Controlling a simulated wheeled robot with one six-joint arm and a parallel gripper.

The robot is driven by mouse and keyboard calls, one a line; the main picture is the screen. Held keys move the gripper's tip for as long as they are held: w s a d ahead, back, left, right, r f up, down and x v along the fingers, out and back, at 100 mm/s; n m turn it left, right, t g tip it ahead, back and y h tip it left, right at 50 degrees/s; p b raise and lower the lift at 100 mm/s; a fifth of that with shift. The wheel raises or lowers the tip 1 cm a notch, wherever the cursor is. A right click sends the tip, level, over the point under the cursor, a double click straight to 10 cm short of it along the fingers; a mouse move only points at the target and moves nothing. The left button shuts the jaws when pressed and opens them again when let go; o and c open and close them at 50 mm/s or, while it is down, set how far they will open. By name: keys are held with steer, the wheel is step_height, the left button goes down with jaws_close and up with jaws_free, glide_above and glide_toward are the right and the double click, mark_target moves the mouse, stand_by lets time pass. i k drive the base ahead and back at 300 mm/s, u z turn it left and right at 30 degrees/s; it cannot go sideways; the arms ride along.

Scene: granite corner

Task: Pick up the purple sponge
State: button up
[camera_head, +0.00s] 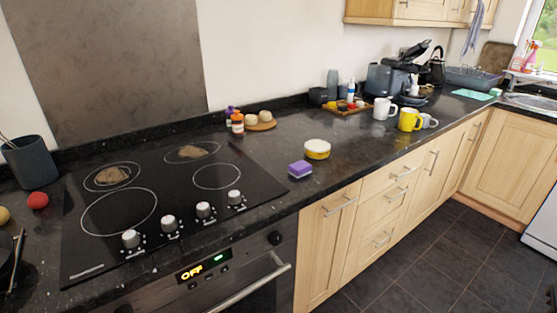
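The purple sponge (300,169) is a small block with a purple top and a paler lower edge. It lies on the dark granite counter (345,165), just right of the hob and close to the counter's front edge. Nothing covers it. My gripper is not clearly in view; a small dark shape at the bottom right edge is too cut off to identify.
A round yellow-and-white tub (317,149) stands just behind and right of the sponge. The black hob (165,205) with its knobs lies left. Mugs, including a yellow mug (410,120), stand further right. Clear counter lies between tub and mugs.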

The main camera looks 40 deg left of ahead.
mark_target(298, 169)
steer(key=u, duration=0.7)
steer(key=i, duration=0.85)
steer(key=u, duration=1.35)
steer(key=i, duration=0.35)
steer(key=u, duration=0.35)
